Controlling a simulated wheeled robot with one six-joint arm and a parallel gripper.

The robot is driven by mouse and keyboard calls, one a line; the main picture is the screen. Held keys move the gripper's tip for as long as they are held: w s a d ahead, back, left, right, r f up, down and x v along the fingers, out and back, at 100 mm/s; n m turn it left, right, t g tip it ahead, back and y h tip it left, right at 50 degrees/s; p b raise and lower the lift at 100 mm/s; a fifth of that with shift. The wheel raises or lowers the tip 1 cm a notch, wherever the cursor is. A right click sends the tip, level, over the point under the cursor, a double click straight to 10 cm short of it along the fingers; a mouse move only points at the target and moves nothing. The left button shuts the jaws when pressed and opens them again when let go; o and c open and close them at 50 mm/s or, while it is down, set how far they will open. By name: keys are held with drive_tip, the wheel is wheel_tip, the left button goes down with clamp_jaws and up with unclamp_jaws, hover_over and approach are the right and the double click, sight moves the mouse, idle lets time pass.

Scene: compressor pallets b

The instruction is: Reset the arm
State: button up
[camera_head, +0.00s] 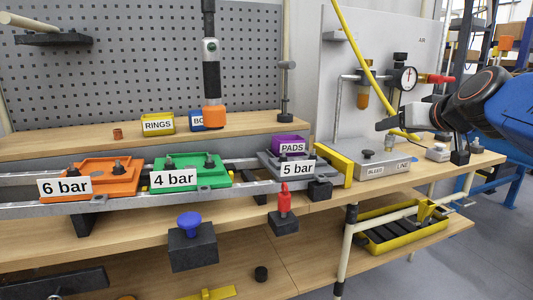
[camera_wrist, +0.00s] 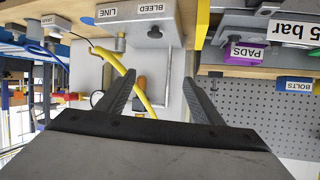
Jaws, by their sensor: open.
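My arm reaches in from the right edge in the head view. My gripper (camera_head: 386,125) is at its end, in front of the upright grey panel and above the grey box marked BLEED and LINE. In the wrist view, which is upside down, my gripper (camera_wrist: 158,77) shows two dark fingers spread apart with nothing between them. The yellow hose (camera_wrist: 122,78) and the grey BLEED/LINE box (camera_wrist: 165,22) show beyond the fingers. The box also shows in the head view (camera_head: 378,159).
The yellow hose (camera_head: 357,45) hangs close to my gripper, near the pressure gauge (camera_head: 405,77). Orange 6 bar (camera_head: 118,183), green 4 bar (camera_head: 215,181) and grey 5 bar (camera_head: 268,163) pallets sit on the rail. A tool (camera_head: 212,80) hangs above the bench. A yellow-rimmed tray (camera_head: 378,247) lies below.

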drive_tip(key=s+a+f+g, duration=0.2)
drive_tip(key=s+f+g, duration=0.2)
drive_tip(key=s+f, duration=0.9)
drive_tip(key=s+a+f+g+h, duration=0.1)
drive_tip(key=s+f+g, duration=0.3)
drive_tip(key=s+f, duration=0.9)
wheel_tip(320, 180, down, 5)
drive_tip(key=shift+a+f+g, duration=0.15)
drive_tip(key=shift+a+g, duration=0.15)
drive_tip(key=shift+a, duration=0.4)
